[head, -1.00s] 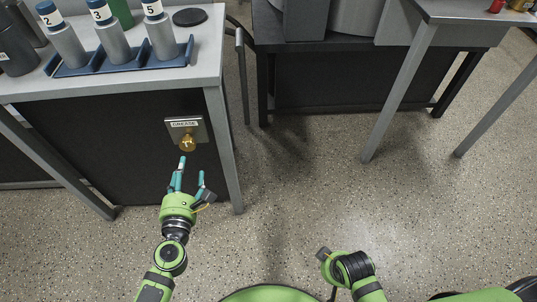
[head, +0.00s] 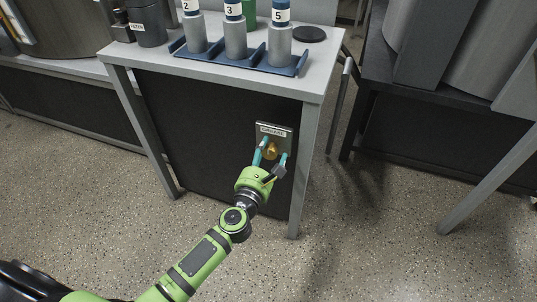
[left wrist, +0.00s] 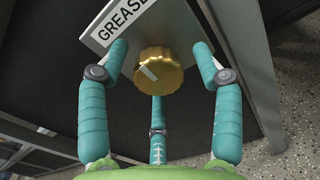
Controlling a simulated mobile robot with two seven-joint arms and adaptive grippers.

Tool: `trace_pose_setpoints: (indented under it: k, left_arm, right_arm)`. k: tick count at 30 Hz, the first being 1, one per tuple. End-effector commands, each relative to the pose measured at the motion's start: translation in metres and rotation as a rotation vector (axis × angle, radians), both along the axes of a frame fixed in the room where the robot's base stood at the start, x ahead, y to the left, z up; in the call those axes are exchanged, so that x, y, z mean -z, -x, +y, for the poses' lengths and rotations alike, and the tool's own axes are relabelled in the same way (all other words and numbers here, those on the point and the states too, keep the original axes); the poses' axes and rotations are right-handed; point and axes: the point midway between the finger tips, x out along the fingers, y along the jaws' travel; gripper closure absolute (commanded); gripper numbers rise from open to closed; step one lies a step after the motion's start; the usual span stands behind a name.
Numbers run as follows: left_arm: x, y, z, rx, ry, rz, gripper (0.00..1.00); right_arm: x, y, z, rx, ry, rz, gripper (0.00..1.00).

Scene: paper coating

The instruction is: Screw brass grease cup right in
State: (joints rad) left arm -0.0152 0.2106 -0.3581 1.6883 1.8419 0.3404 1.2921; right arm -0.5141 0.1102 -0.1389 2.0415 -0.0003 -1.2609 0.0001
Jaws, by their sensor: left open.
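The brass grease cup (head: 271,150) sits on a grey plate (head: 284,133) labelled GREASE, on the dark front panel under the table. In the left wrist view the cup (left wrist: 160,73) is a ribbed gold knob with a pale mark on its face. My left gripper (head: 271,158) is in front of the cup, its teal fingers spread open around it. In the left wrist view two fingers flank the cup left and right and a third is below it, with gaps to the cup. My right gripper is not in view.
The table (head: 318,78) above holds a blue rack (head: 240,62) with numbered grey bottles, a black disc (head: 309,34) and a dark filter canister (head: 148,24). A table leg (head: 305,170) stands just right of the plate. Floor in front is clear.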

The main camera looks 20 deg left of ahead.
Motion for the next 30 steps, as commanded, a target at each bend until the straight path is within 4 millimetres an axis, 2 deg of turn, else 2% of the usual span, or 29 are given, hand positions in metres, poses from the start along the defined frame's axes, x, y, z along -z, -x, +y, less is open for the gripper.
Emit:
trace_pose_setpoints:
  k: [3,5,6,7,8,20,30]
  left_arm:
    - [0.000,0.000,0.000,0.000,0.000,0.000,0.34]
    - [0.000,0.000,0.000,0.000,0.000,0.000,0.58]
    - [0.000,0.000,0.000,0.000,-0.001,0.000,0.74]
    - [0.000,0.000,0.000,0.000,-0.001,0.000,0.86]
    - [0.000,0.000,0.000,0.000,-0.001,0.001,0.91]
    - [0.002,0.001,0.000,-0.001,-0.038,0.005,0.91]
    - [0.002,0.002,0.002,-0.001,-0.254,0.002,0.91]
  right_arm:
    - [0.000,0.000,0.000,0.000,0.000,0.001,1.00]
    - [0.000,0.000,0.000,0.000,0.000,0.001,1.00]
    - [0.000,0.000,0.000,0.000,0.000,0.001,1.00]
    - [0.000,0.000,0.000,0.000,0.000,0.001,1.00]
    - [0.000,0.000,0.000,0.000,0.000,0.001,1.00]
    - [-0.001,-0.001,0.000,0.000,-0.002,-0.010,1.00]
    - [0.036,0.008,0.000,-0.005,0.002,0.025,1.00]
